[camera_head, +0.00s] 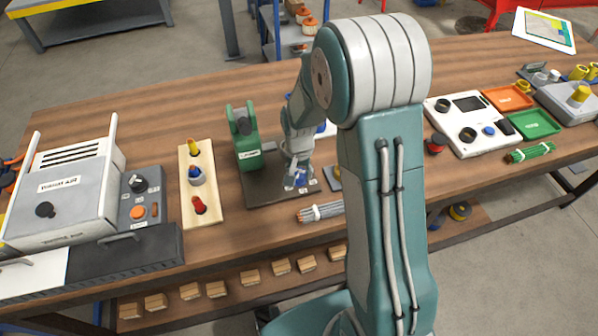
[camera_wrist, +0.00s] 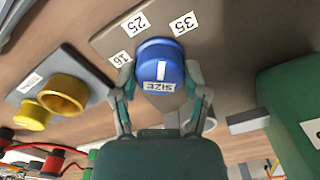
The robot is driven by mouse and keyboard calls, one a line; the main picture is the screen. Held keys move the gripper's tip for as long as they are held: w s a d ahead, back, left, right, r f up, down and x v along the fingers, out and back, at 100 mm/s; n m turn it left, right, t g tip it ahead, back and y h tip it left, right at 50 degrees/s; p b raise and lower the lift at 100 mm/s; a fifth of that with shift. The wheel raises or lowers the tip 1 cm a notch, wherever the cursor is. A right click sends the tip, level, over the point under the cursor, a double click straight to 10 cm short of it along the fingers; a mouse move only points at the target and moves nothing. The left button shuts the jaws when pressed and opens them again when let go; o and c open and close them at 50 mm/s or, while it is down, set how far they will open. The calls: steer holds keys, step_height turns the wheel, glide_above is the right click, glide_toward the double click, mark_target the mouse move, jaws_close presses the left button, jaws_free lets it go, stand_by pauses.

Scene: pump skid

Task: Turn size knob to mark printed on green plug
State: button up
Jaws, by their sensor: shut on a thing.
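The blue size knob (camera_wrist: 160,58) sits on a brown plate with printed marks 16 (camera_wrist: 121,59), 25 (camera_wrist: 134,24) and 35 (camera_wrist: 183,23). My gripper (camera_wrist: 160,77) is shut on the knob, one finger on each side. In the head view, my gripper (camera_head: 297,172) is over the knob (camera_head: 300,181) at the plate's front. A green press-like device (camera_head: 247,150) stands on the plate's left. I cannot make out a green plug or its printed mark.
A wooden rack (camera_head: 187,160) with yellow, blue and red pieces stands left of the plate. A grey cable bundle (camera_head: 318,212) lies in front of it. Yellow round parts (camera_wrist: 64,94) sit beside the plate in the wrist view. A green tray (camera_head: 534,124) is at right.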

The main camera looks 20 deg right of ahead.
mark_target(298, 173)
steer(key=m, duration=0.4)
steer(key=shift+f+m, duration=0.1)
steer(key=shift+m, duration=0.3)
stand_by(0.4)
steer(key=o, duration=1.1)
steer(key=shift+o, duration=0.2)
step_height(298, 173, up, 12)
steer(key=shift+a, duration=0.1)
